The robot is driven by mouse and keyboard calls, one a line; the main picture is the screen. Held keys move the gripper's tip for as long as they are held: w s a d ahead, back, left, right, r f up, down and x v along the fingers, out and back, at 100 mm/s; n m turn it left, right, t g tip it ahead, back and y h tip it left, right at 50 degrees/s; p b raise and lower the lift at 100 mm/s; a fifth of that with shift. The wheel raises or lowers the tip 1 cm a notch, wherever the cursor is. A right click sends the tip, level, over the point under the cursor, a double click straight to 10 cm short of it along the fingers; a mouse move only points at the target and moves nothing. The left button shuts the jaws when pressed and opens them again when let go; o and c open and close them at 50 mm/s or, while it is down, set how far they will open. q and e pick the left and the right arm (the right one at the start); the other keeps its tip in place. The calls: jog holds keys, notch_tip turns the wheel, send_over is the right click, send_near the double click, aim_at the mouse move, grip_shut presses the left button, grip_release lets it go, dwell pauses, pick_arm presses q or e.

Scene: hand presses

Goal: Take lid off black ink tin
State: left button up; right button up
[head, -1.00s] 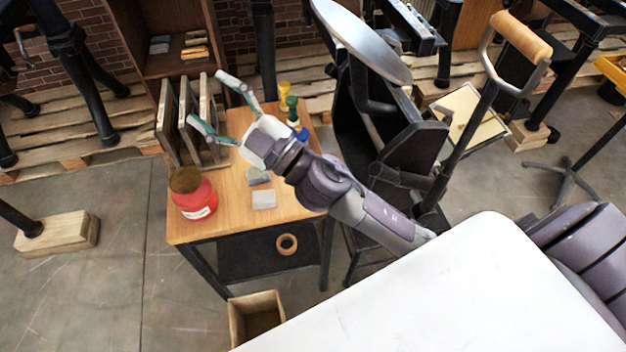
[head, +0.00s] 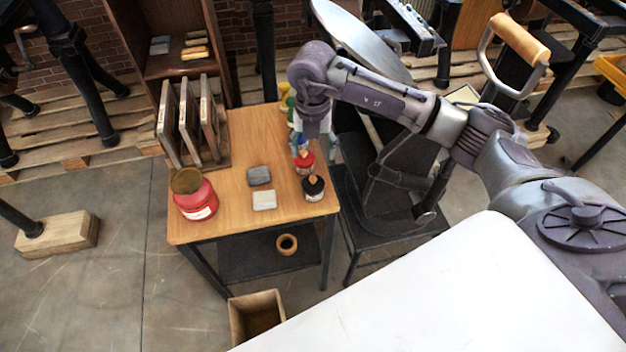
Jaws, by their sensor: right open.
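The black ink tin (head: 313,190) stands upright near the right front corner of the wooden table, with a small orange-brown knob on top. My right gripper (head: 315,150) comes down from above on the far side of it, beside a small red tin (head: 304,164). Its fingers are apart and point downward. They are small and partly hidden, and I see no lid between them. The gripper appears apart from the black tin. My left gripper is not in view.
Other coloured tins behind my right gripper are partly hidden. A large red can (head: 195,199) stands at the table's left, before a rack of boards (head: 188,130). A black press (head: 400,170) stands close on the right.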

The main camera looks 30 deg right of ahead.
jog(key=p, duration=0.1)
send_over(313, 178)
notch_tip(313, 178, down, 6)
jog(key=shift+s+a, duration=0.1)
jog(key=shift+f+p, duration=0.3)
jog(key=shift+p, duration=0.05)
notch_tip(313, 178, down, 4)
jog(key=shift+r+p, duration=0.15)
jog(key=shift+p, duration=0.55)
jog(key=shift+f, duration=0.4)
jog(key=shift+c, duration=0.2)
jog(key=c, duration=1.3)
